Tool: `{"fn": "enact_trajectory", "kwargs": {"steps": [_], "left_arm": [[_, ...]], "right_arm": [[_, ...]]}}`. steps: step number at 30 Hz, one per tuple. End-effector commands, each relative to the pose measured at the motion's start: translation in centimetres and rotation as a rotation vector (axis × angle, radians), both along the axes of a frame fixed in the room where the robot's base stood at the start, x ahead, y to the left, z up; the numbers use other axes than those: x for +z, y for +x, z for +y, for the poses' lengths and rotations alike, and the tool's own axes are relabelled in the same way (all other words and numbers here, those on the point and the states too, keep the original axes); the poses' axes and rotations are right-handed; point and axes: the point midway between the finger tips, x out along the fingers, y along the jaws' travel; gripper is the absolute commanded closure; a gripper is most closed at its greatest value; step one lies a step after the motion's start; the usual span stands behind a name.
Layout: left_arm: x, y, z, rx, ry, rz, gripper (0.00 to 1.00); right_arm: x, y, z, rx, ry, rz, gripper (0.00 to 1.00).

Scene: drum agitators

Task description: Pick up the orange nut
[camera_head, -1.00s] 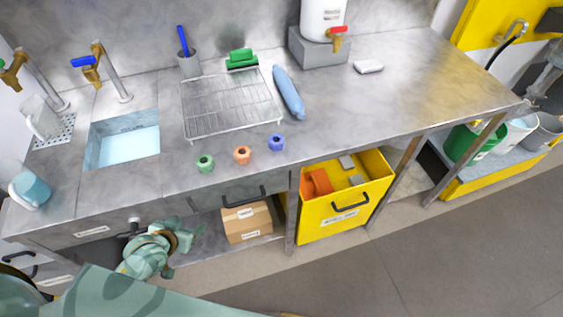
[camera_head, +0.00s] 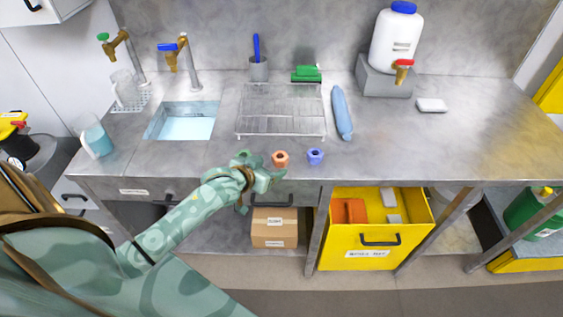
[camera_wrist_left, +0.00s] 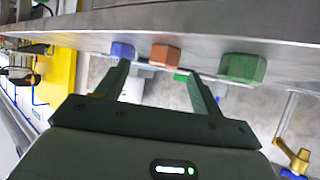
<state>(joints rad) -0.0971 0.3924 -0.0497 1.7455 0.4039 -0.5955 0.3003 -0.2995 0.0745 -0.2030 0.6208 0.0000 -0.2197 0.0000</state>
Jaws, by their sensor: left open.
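The orange nut (camera_head: 280,158) sits on the grey counter near its front edge, between a green nut (camera_head: 240,156) and a blue nut (camera_head: 315,156). My left gripper (camera_head: 270,178) is open and empty at the counter's front edge, just in front of the orange nut and apart from it. In the left wrist view the orange nut (camera_wrist_left: 165,55) shows between and beyond the two open fingers (camera_wrist_left: 160,85). The blue nut (camera_wrist_left: 122,50) and green nut (camera_wrist_left: 242,67) flank it there. In the head view my gripper's wrist partly covers the green nut. My right gripper is not in view.
Behind the nuts stands a wire rack (camera_head: 280,115), with a blue elongated object (camera_head: 341,112) to its right. A sink (camera_head: 185,122) lies to the left. Below the counter are a cardboard box (camera_head: 274,228) and a yellow bin (camera_head: 375,238). The right counter is largely clear.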

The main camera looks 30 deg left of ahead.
Motion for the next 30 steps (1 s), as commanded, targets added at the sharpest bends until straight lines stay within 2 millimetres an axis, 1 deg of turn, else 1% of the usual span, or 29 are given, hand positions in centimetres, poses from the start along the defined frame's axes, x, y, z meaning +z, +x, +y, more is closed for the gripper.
{"fn": "enact_trajectory", "kwargs": {"steps": [4, 9, 12, 15, 20, 21, 23, 24, 26, 27, 30], "left_arm": [[-0.8, 1.1, 0.2, 0.001, 0.000, -0.001, 0.33], [-2.4, 3.6, 0.5, 0.000, 0.000, 0.000, 0.33], [-2.8, 4.5, 0.4, 0.001, 0.000, 0.000, 0.33], [-2.8, 4.8, 0.4, 0.001, 0.000, 0.000, 0.33], [-2.7, 4.8, 0.4, 0.000, 0.001, 0.000, 0.33], [-2.7, 4.8, 0.4, 0.000, 0.001, 0.000, 0.44], [-2.7, 4.8, 0.4, 0.000, 0.001, 0.000, 0.60], [-2.8, 4.7, 0.4, 0.000, 0.001, 0.000, 0.72], [-2.8, 4.7, 0.4, 0.000, 0.001, 0.000, 0.88], [-2.8, 4.7, 0.4, 0.000, 0.001, 0.000, 0.91], [-2.7, 4.8, 0.4, 0.001, 0.000, -0.002, 0.91]], "right_arm": [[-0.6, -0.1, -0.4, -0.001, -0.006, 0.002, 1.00], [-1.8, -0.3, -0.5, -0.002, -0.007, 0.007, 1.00], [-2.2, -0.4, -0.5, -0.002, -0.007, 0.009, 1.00], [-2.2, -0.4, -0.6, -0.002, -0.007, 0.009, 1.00], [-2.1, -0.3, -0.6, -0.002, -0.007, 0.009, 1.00], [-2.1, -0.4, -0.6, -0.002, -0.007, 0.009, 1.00], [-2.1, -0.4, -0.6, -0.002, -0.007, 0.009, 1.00], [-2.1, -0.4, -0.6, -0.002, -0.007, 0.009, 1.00], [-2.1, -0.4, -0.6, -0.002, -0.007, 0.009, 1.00], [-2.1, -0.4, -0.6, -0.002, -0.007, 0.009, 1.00], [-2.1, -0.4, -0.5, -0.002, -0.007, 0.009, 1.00]]}}
